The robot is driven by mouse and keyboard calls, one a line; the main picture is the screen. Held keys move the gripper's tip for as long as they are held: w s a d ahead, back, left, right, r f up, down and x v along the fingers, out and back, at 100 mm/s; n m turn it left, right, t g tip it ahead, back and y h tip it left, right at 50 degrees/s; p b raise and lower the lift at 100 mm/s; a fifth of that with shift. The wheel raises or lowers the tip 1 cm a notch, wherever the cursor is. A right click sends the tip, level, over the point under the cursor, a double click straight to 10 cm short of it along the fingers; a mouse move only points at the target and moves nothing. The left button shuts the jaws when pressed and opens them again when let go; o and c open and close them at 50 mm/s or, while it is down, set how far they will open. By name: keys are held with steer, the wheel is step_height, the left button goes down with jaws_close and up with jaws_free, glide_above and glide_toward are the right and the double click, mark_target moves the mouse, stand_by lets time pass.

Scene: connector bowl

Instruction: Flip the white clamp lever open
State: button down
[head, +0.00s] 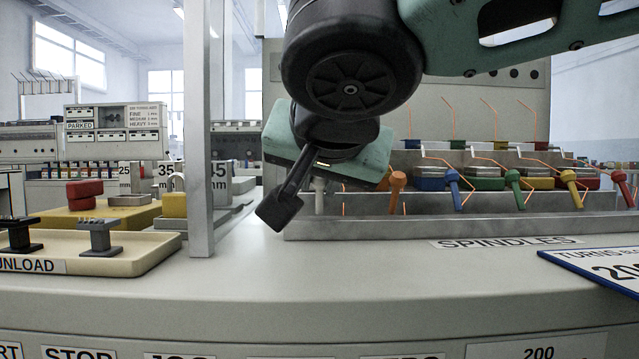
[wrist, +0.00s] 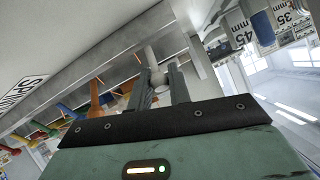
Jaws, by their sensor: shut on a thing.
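The white clamp lever (head: 319,196) hangs at the left end of the row of coloured levers, its lower part showing just below my gripper's body. In the wrist view the white lever (wrist: 156,72) stands between the two grey fingers of my gripper (wrist: 160,82). The fingers are shut on it near their tips. In the head view my gripper's fingers are hidden behind its green body. The lever's upper end and pivot are hidden in the head view.
An orange lever (head: 396,190) hangs close to the right of the white one, then blue, green, yellow and red clamps. A metal ledge (head: 450,224) runs below them. A grey upright post (head: 199,130) stands to the left. The front counter is clear in the middle.

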steer(key=c, duration=1.4)
jaws_free()
steer(key=shift+o, duration=0.2)
steer(key=p+v, duration=0.4)
steer(key=v, duration=1.3)
steer(key=shift+s+d+p, duration=0.15)
steer(key=shift+s+p, duration=0.05)
steer(key=shift+p, duration=0.2)
steer(key=shift+r, duration=0.1)
